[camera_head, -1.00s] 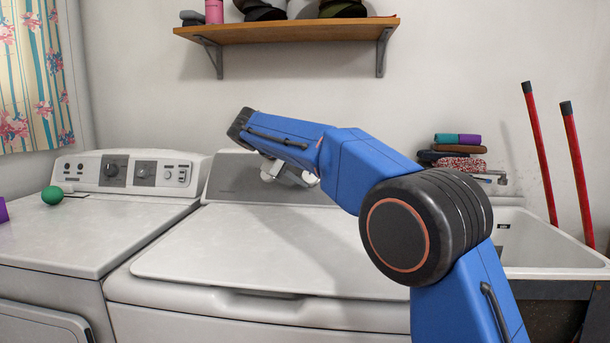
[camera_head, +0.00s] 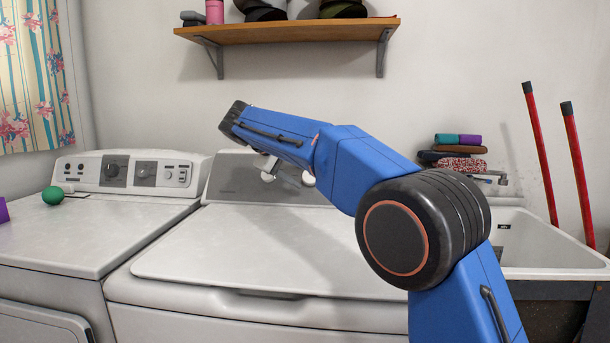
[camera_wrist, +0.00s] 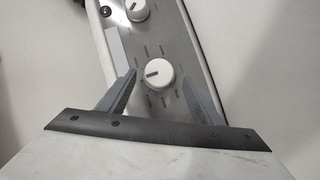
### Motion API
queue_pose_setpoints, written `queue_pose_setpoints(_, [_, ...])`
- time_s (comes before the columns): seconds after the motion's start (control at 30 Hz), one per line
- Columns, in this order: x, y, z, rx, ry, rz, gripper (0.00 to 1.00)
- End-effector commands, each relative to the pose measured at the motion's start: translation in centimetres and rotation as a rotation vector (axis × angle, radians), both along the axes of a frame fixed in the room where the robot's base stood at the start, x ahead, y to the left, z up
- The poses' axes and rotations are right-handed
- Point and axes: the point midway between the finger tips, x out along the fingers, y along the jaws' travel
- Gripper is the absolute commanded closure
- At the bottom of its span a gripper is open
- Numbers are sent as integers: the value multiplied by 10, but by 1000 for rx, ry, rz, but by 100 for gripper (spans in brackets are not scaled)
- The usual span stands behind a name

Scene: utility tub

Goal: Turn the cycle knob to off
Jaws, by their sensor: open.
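In the wrist view a white round knob (camera_wrist: 159,73) with a dark pointer line sits on a grey panel (camera_wrist: 175,40), ringed by small marks too small to read. The pointer aims toward the left of that picture. My gripper (camera_wrist: 160,69) is open, with one finger on each side of this knob; I cannot tell whether either finger touches it. A second white knob (camera_wrist: 137,9) is at the top edge. No label confirms which is the cycle knob. In the head view the panel (camera_head: 232,178) stands behind the middle machine, and my arm hides much of it and the fingers.
The middle machine's closed lid (camera_head: 230,250) is clear. A machine with dark dials (camera_head: 114,169) stands at left, with a green ball (camera_head: 52,195) on top. A wall shelf (camera_head: 290,31) hangs above. A utility tub (camera_head: 545,245) and red handles (camera_head: 541,150) are at right.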

Motion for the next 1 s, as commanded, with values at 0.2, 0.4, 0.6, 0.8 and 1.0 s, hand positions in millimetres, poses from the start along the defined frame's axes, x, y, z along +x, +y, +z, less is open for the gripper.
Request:
queue_pose_setpoints(0.2, [-28,23,26,2,-2,2,41])
queue_pose_setpoints(0.4, [-54,44,50,1,-1,2,41])
queue_pose_setpoints(0.6, [-76,61,70,2,-1,1,41])
queue_pose_setpoints(0.8, [-89,71,82,1,1,0,41])
queue_pose_setpoints(1.0, [-92,73,85,0,2,-2,41])
